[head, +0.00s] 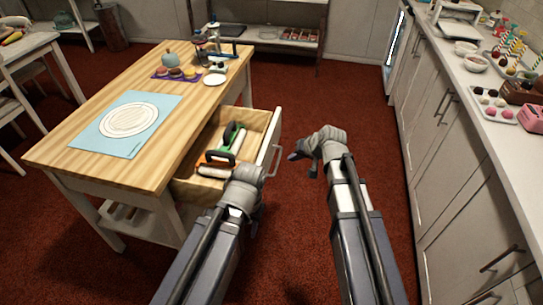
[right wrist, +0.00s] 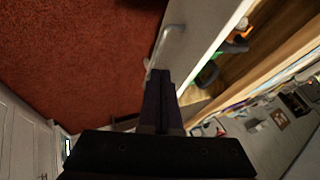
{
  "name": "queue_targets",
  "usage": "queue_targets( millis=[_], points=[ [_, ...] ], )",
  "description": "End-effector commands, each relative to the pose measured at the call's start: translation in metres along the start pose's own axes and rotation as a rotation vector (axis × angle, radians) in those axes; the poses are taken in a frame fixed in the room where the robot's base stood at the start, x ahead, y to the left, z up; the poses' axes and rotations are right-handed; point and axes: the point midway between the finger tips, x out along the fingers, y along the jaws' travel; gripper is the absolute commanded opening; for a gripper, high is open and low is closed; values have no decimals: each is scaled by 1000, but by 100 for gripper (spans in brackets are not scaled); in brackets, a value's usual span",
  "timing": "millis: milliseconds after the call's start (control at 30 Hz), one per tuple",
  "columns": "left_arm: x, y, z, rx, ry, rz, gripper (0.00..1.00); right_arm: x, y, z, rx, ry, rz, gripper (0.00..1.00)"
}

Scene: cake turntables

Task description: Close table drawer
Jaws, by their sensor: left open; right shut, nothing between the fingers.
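The table drawer (head: 254,119) is pulled open from the right side of the wooden table (head: 150,90). Its white front with a bar handle (head: 276,160) faces right. My right gripper (head: 303,163) is shut and empty, just right of the drawer front. In the right wrist view its closed fingers (right wrist: 160,78) point at the bar handle (right wrist: 172,40), close to its end; I cannot tell whether they touch. My left gripper (head: 257,208) is open, near the drawer's near corner, its fingers mostly hidden by its own wrist.
Rolling pins and tools with green and orange parts (head: 222,150) lie in the drawer. A blue mat with a white round board (head: 128,120), cupcakes and a stand are on the tabletop. A white counter (head: 490,120) runs along the right. Red floor between is clear.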

Motion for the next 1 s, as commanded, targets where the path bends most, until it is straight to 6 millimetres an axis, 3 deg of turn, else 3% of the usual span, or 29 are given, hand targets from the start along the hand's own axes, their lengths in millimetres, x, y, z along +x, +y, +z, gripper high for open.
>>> queue_targets(
  millis=[267, 800, 1000],
  points=[
    [18, 2, -1, 0, 0, 0, 45, 21, 2, 2, -2, -1, 0, 0],
    [88, 8, -5, 0, 0, 0, 45, 110, 2, 2, -3, -3, 1, 0],
    [80, 8, -5, 0, 0, 0, 45, 115, -26, 1, -5, -2, 0, 0]
  ],
)
